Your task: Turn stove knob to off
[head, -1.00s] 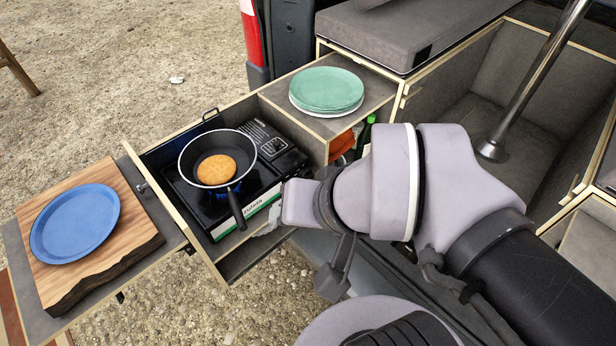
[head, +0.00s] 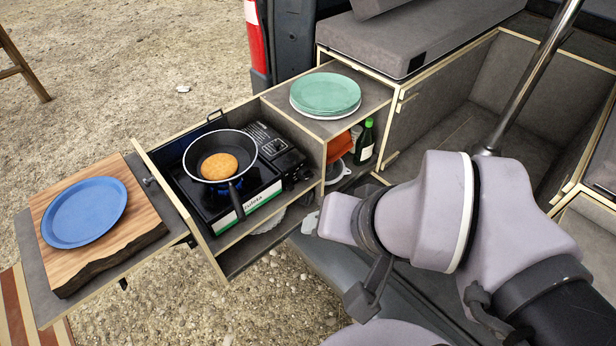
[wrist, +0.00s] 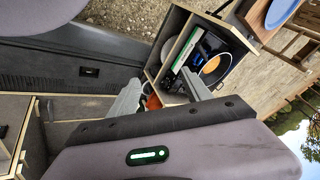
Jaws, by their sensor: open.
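The black portable gas stove (head: 262,197) sits in the pulled-out drawer, with a white and green label on its front. A blue flame (head: 222,190) shows under the black frying pan (head: 213,139), which holds a round golden-brown item (head: 219,167).
A blue plate (head: 84,211) rests on a wooden board (head: 128,235) at left. A green bottle (head: 365,142) and an orange item (head: 339,148) are in the compartment below. Gravel lies in front of the drawer.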

